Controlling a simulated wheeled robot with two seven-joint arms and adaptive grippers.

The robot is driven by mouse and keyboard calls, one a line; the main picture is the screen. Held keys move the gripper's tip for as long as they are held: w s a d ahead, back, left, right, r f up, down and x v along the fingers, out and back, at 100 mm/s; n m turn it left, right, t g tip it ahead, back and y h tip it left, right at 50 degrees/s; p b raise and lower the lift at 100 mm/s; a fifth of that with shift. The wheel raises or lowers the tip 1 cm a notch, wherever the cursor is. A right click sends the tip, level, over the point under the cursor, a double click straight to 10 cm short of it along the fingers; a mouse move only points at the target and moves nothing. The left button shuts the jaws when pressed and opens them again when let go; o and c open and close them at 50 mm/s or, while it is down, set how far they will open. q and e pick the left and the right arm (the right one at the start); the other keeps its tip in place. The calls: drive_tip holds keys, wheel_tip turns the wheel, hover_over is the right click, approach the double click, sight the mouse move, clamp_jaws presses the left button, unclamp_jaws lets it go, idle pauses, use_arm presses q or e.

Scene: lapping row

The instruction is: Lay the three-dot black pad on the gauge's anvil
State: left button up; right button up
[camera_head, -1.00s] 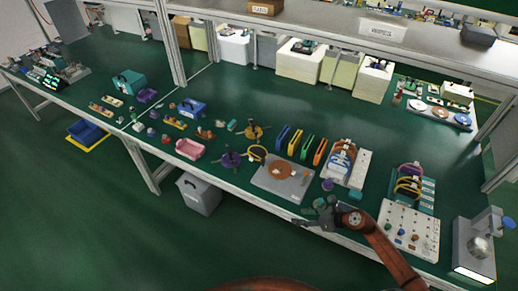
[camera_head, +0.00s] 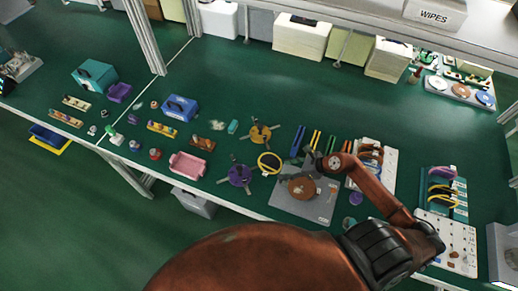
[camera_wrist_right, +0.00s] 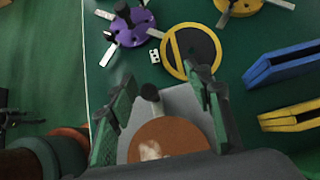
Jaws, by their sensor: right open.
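My right gripper (camera_head: 312,162) is open and empty. It hangs over the back of a grey plate with a brown disc (camera_head: 302,187); in the right wrist view its fingers (camera_wrist_right: 160,92) stand apart above that plate. A black round piece in a yellow ring (camera_head: 269,162) lies beyond the plate; it also shows ahead of the fingers in the right wrist view (camera_wrist_right: 190,52). A small white dotted tag (camera_wrist_right: 154,56) lies beside it. I cannot tell whether this is the three-dot pad. A grey device (camera_head: 503,250), cut by the right edge, may be the gauge; its anvil is not clear.
A purple spoked piece (camera_head: 240,175) and a yellow spoked piece (camera_head: 261,134) stand near the ring. Upright coloured holders (camera_head: 315,141) are close behind the gripper. A pink tray (camera_head: 187,165) lies to the left. The green bench behind is mostly clear.

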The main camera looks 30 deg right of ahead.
sight(266, 172)
use_arm(q)
drive_tip(key=s, duration=0.8)
use_arm(e)
drive_tip(key=x, duration=0.5)
drive_tip(key=shift+w+a+f+p, duration=0.1)
drive_tip(key=shift+a+p, duration=0.2)
drive_tip(key=shift+p, duration=0.1)
drive_tip(key=shift+w+a+f, duration=0.1)
drive_tip(key=shift+w+f, duration=0.35)
drive_tip(key=shift+w, duration=0.1)
drive_tip(key=shift+w+a+f+p, duration=0.4)
drive_tip(key=shift+a+f, duration=0.3)
drive_tip(key=shift+f, duration=0.05)
drive_tip(key=shift+x, duration=1.2)
drive_tip(key=shift+w+d+f, duration=0.1)
drive_tip(key=shift+w+f, duration=0.1)
drive_tip(key=shift+w, duration=0.05)
drive_tip(key=shift+s+r, duration=0.1)
drive_tip(key=shift+s, duration=0.15)
drive_tip(key=shift+c, duration=0.4)
drive_tip(key=shift+w, duration=0.15)
drive_tip(key=c, duration=0.8)
clamp_jaws()
use_arm(q)
drive_tip(key=w, duration=0.2)
drive_tip(key=w+r, duration=0.1)
drive_tip(key=w, duration=0.1)
drive_tip(key=shift+w+a+r, duration=0.15)
drive_tip(key=shift+s, duration=0.25)
